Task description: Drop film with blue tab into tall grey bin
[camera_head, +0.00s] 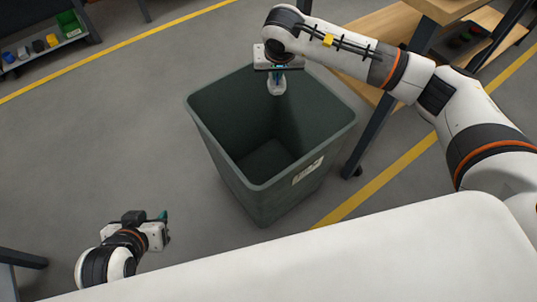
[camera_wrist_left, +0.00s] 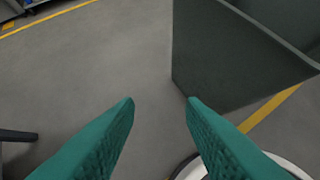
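The tall grey bin (camera_head: 290,200) stands open on the floor in the middle of the head view; its dark inside looks empty. Its outer side also shows in the left wrist view (camera_wrist_left: 225,60). My right gripper (camera_head: 279,70) is above the bin's far part, pointing down. A small pale, see-through film (camera_head: 277,87) hangs at its fingertips, and the gripper looks shut on it. A blue tab cannot be told apart from the teal fingers. My left gripper (camera_head: 163,216) is low at the left, apart from the bin. Its teal fingers are spread and empty in the left wrist view (camera_wrist_left: 160,108).
A wooden-topped bench (camera_head: 385,25) with dark legs stands behind the bin at the right. A shelf (camera_head: 45,58) with small coloured items and a green box is at the far left. Yellow lines mark the floor. The floor left of the bin is clear.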

